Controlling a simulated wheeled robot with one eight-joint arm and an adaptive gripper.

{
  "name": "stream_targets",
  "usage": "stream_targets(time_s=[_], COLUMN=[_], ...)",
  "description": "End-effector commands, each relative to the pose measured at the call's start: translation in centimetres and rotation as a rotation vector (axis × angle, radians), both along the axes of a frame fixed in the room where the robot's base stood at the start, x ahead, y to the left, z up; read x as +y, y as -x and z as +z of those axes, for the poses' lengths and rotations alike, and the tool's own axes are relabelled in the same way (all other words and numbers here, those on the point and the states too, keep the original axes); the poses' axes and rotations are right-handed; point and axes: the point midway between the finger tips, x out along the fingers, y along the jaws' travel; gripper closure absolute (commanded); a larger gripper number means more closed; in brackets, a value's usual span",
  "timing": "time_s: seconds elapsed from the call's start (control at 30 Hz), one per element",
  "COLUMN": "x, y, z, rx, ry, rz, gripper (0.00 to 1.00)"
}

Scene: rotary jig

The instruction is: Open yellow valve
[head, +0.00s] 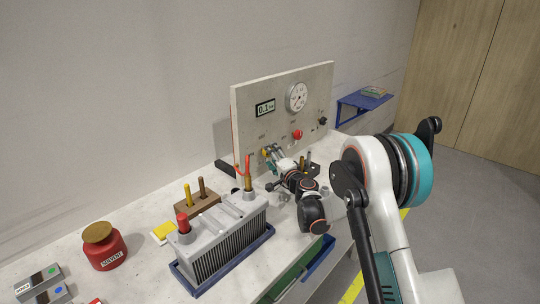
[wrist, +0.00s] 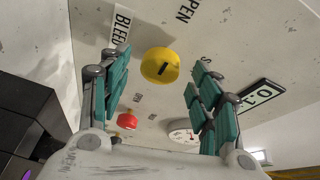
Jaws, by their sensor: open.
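The yellow valve knob (wrist: 160,66) is on the upright panel, with a dark slot mark on its face, in the wrist view. It lies between and beyond the two teal-padded fingers of my gripper (wrist: 160,92), which are open and apart from it on both sides. In the head view the yellow knob (head: 264,152) is a small spot on the panel's lower part, partly covered by my gripper (head: 270,156). A "BLEED" label is beside the knob in the wrist view and the letters "PEN" are above it.
The panel (head: 250,130) also carries a red knob (head: 297,134), a black knob (head: 323,121), a gauge (head: 297,97) and a digital display (head: 265,108). A red solvent jar (head: 104,248) stands at left.

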Motion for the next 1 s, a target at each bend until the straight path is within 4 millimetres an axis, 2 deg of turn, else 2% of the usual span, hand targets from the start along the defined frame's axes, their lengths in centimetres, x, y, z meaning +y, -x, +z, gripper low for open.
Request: stream_targets(time_s=[0.3, 0.5, 0.67, 1.0], x=[-3.3, -4.6, -4.9, -5.0], y=[5.7, 7.9, 8.6, 8.6], z=[0.0, -0.1, -0.1, 0.1], rx=[0.0, 0.0, -0.001, -0.001], ry=[0.0, 0.001, 0.001, 0.005], rz=[-0.001, -0.001, -0.001, 0.001], gripper=[0.42, 0.42, 0.42, 0.42])
